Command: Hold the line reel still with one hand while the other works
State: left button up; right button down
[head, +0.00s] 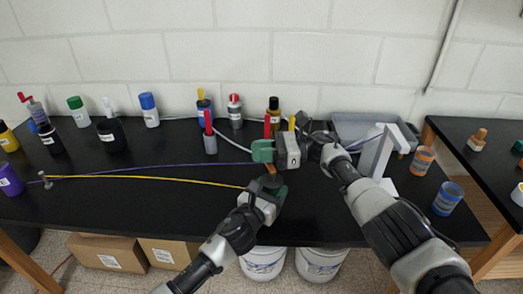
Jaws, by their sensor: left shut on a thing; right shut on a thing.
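A small orange-brown piece (273,168), which looks like part of the line reel, shows between my two grippers above the black table. My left gripper (270,184) is shut at its lower side, and its fingers hide most of the piece. My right gripper (264,152) is shut just above it, fingers pointing left; what lies between its fingers is mostly hidden. A yellow line (150,179) runs from a small post (45,180) at the left to my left gripper. A purple line (150,166) runs toward my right gripper.
Several bottles and markers stand along the back, including a blue-capped bottle (149,110). A white bracket (377,152) and a grey tray (365,128) are at the right, near orange (422,160) and blue (447,198) rolls. The table's front left is clear.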

jog(key=shift+f, duration=0.1)
jog(key=c, duration=1)
grip_release()
jog(key=w+d, duration=0.1)
jog(key=d, duration=0.6)
jog(key=shift+d, duration=0.2)
